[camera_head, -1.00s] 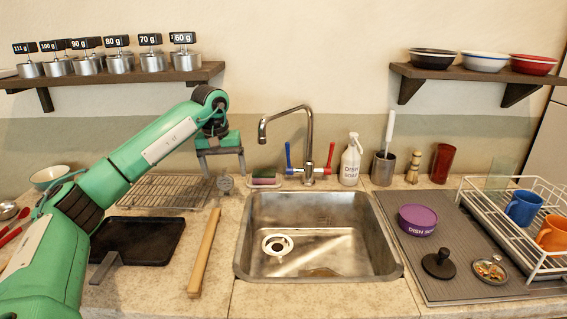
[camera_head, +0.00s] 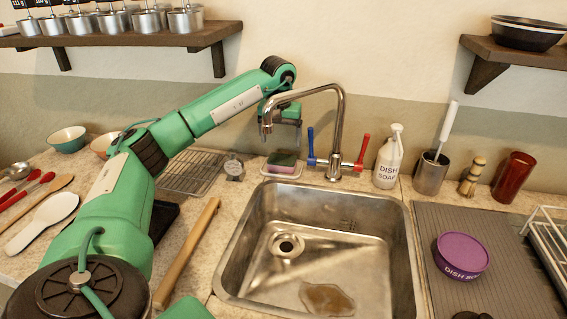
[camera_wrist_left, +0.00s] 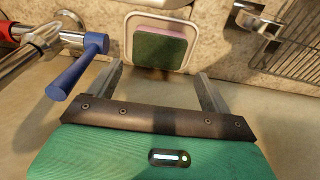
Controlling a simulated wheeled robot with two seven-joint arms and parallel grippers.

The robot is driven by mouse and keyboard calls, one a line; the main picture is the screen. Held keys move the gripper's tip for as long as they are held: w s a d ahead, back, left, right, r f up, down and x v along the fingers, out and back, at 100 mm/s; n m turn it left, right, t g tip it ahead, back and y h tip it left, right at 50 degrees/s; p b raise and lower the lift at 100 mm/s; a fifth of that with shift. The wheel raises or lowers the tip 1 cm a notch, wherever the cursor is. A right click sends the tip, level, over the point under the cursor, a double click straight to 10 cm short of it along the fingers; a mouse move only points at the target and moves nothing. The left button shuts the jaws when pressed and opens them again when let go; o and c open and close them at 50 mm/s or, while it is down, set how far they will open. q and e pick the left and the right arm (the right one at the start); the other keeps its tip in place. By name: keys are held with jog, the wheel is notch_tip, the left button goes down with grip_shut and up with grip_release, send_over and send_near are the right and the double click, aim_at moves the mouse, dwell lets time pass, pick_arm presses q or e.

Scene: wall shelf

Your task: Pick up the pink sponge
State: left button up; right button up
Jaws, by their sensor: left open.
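The pink sponge (camera_head: 283,159) lies in a small white dish (camera_head: 270,173) behind the sink's back left corner, left of the tap. It has a dark green layer; in the left wrist view the sponge (camera_wrist_left: 160,48) shows mostly its green face with a thin pink edge. My left gripper (camera_head: 281,146) is open and empty above the dish, partly behind the tap spout. In the left wrist view its two fingers (camera_wrist_left: 158,80) are spread wide, pointing toward the dish, with the sponge lying between their lines and beyond the tips. My right gripper is not in view.
The tap (camera_head: 337,130) with its blue handle (camera_head: 311,140) stands close right of the gripper. The sink (camera_head: 315,250) is open in front. A soap bottle (camera_head: 388,160) stands further right.

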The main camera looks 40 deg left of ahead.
aim_at(282, 159)
pick_arm(q)
jog(key=f, duration=0.7)
jog(key=shift+w+a+f, duration=0.15)
jog(key=shift+w, duration=0.25)
jog(key=c, duration=0.6)
